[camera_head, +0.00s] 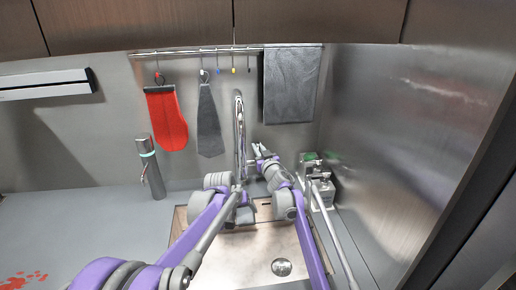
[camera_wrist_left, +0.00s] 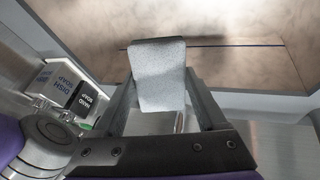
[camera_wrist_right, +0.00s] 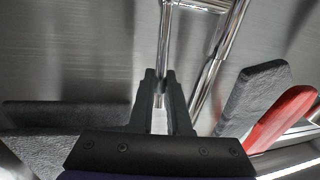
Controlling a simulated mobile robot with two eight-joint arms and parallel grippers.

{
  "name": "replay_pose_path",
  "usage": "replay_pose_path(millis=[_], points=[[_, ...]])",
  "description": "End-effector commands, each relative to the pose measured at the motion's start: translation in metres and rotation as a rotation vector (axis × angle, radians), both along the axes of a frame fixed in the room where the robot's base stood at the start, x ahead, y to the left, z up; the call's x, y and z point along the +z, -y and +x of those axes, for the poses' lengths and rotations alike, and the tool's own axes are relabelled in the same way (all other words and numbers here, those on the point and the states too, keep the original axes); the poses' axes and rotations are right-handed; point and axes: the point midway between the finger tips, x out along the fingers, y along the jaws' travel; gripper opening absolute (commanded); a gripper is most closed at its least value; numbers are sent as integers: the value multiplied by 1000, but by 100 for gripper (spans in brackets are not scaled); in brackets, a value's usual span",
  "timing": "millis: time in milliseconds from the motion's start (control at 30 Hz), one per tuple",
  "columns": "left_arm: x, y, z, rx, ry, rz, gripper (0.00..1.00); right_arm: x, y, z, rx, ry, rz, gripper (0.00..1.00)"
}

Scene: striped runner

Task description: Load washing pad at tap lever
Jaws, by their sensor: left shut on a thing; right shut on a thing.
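The grey washing pad (camera_wrist_left: 158,70) stands between the fingers of my left gripper (camera_wrist_left: 160,88) in the left wrist view, held above the brownish sink basin. In the head view the left arm reaches in low over the sink, and its fingertips and the pad are hidden. My right gripper (camera_wrist_right: 159,76) is shut on a thin chrome rod, apparently the tap lever (camera_wrist_right: 160,98), in the right wrist view. In the head view the right gripper (camera_head: 259,150) is just right of the tall chrome tap (camera_head: 239,130).
A soap holder (camera_head: 318,186) stands right of the sink; its dish soap (camera_wrist_left: 57,85) and hand soap (camera_wrist_left: 86,100) labels show in the left wrist view. A red mitt (camera_head: 166,120) and grey cloths hang behind. A cylindrical dispenser (camera_head: 150,168) stands left. The left counter is mostly clear.

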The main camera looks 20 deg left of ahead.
Motion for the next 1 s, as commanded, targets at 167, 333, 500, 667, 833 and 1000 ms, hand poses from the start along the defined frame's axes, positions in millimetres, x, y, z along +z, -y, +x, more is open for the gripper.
replay_pose_path(millis=[167,333,500,667,833,1000], points=[[0,0,0,0,0,0,29,-1,2,-5,1,52,35,0],[0,0,0,0,0,0,29,-4,5,-10,1,104,66,0],[0,0,0,0,0,0,29,-4,7,-11,-2,123,76,0],[0,0,0,0,0,0,29,-4,6,-11,-1,122,75,0],[0,0,0,0,0,0,29,-4,6,-11,-1,122,75,32],[0,0,0,0,0,0,29,-4,7,-11,-2,122,76,46]])
